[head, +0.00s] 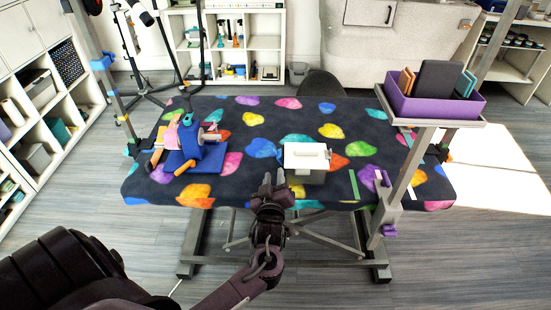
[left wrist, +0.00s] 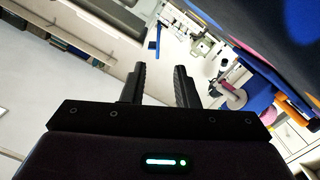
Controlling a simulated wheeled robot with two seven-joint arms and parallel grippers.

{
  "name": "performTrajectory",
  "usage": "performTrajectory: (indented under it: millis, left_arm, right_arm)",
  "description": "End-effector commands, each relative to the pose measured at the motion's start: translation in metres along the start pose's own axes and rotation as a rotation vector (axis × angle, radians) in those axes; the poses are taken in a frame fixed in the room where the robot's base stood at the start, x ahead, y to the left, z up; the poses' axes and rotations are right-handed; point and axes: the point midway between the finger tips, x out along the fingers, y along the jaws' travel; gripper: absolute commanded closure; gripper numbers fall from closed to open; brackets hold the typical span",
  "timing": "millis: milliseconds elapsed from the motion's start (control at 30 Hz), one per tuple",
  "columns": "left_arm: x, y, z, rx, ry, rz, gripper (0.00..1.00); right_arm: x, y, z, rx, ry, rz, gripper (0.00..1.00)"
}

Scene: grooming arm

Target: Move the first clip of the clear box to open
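A small box with a white lid (head: 301,151) and a grey lower body (head: 306,178) sits near the front edge of the table, right of centre. It looks opaque at this size, and I cannot make out its clips. My left gripper (head: 274,177) is at the table's front edge, just left of the box and apart from it. Its two fingers are spread with nothing between them, as the left wrist view (left wrist: 159,72) also shows. The box is not seen in the left wrist view. My right gripper is not in view.
The table (head: 210,112) has a dark cover with coloured patches. A blue device (head: 192,150) stands at its left, also in the left wrist view (left wrist: 255,97). A grey post (head: 408,170) and purple bin (head: 432,104) stand at the right. Open table lies behind the box.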

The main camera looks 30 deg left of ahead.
Motion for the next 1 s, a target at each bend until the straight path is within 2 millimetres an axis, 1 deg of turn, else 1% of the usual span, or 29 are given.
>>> performTrajectory:
  millis: [100,233,500,600,767,1000]
  left_arm:
    - [0.005,0.000,-0.007,-0.014,0.055,0.007,0.73]
    - [0.016,0.001,-0.010,-0.015,0.067,0.010,0.73]
    - [0.060,0.001,-0.013,-0.014,0.065,0.009,0.73]
    - [0.071,0.001,-0.013,-0.015,0.063,0.010,0.73]
    - [0.080,0.000,-0.013,-0.015,0.062,0.009,0.73]
    - [0.081,0.000,-0.013,-0.016,0.061,0.008,0.73]
  right_arm:
    - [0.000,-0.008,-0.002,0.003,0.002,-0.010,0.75]
    - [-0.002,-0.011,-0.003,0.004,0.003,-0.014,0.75]
    - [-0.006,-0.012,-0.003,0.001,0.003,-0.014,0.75]
    - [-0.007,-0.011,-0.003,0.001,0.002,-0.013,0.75]
    - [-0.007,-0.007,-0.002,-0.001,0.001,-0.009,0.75]
    - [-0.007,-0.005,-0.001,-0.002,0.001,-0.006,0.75]
